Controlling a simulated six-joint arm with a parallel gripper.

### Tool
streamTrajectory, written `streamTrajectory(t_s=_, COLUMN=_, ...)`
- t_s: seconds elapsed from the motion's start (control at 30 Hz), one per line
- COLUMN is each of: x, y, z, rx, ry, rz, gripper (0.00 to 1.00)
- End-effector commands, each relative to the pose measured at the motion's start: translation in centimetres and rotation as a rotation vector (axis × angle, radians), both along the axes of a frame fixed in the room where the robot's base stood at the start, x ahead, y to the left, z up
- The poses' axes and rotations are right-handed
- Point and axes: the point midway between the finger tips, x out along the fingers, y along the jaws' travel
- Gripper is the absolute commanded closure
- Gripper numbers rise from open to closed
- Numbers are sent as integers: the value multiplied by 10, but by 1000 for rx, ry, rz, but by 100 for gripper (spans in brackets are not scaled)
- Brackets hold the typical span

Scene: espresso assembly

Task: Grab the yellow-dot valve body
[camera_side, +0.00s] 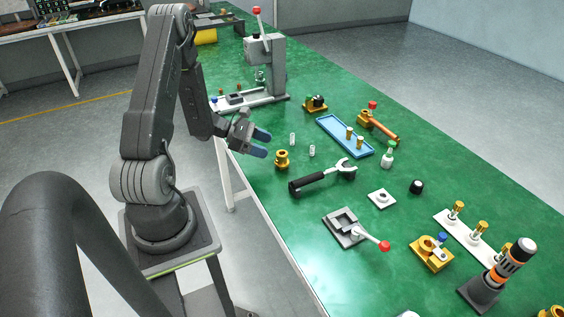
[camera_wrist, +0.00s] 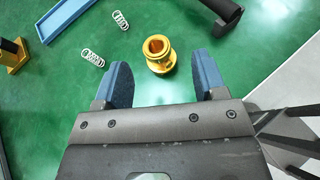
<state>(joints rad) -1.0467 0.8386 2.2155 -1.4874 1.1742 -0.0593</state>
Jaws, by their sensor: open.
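A gold, flanged, hollow valve body (camera_side: 282,160) stands upright on the green table near its left edge. I cannot make out a yellow dot on it. In the wrist view the valve body (camera_wrist: 158,62) shows its round open top, just beyond and between my two blue fingers. My gripper (camera_side: 263,143) is open and empty, above the table edge and to the left of the valve body. In the wrist view my gripper (camera_wrist: 160,75) has its fingers spread wide on both sides, apart from the gold part.
Two small springs (camera_side: 292,139) (camera_side: 312,151) stand close to the valve body. A black-handled portafilter (camera_side: 315,181) lies to the right. A blue tray (camera_side: 345,135) with gold pieces and a grey press stand (camera_side: 278,65) are further back. Bare table lies in front of the valve body.

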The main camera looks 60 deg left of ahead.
Motion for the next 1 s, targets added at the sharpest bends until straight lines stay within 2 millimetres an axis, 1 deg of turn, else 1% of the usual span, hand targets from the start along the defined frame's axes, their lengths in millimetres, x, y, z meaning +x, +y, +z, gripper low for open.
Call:
streamTrajectory(t_s=0.03, x=-4, y=5, z=-7, rx=-20, ry=6, rz=33, gripper=35)
streamTrajectory(t_s=0.07, x=-4, y=7, z=-9, rx=-26, ry=7, rz=47, gripper=35)
streamTrajectory(t_s=0.17, x=-1, y=7, z=-15, rx=-36, ry=9, rz=63, gripper=35)
streamTrajectory(t_s=0.37, x=15, y=-4, z=-22, rx=-36, ry=9, rz=60, gripper=35)
streamTrajectory(t_s=0.6, x=45, y=-21, z=-36, rx=-34, ry=9, rz=57, gripper=35)
streamTrajectory(t_s=0.7, x=52, y=-25, z=-40, rx=-33, ry=9, rz=59, gripper=35)
streamTrajectory(t_s=0.97, x=54, y=-25, z=-40, rx=-33, ry=9, rz=61, gripper=35)
streamTrajectory(t_s=1.0, x=54, y=-26, z=-40, rx=-33, ry=9, rz=61, gripper=37)
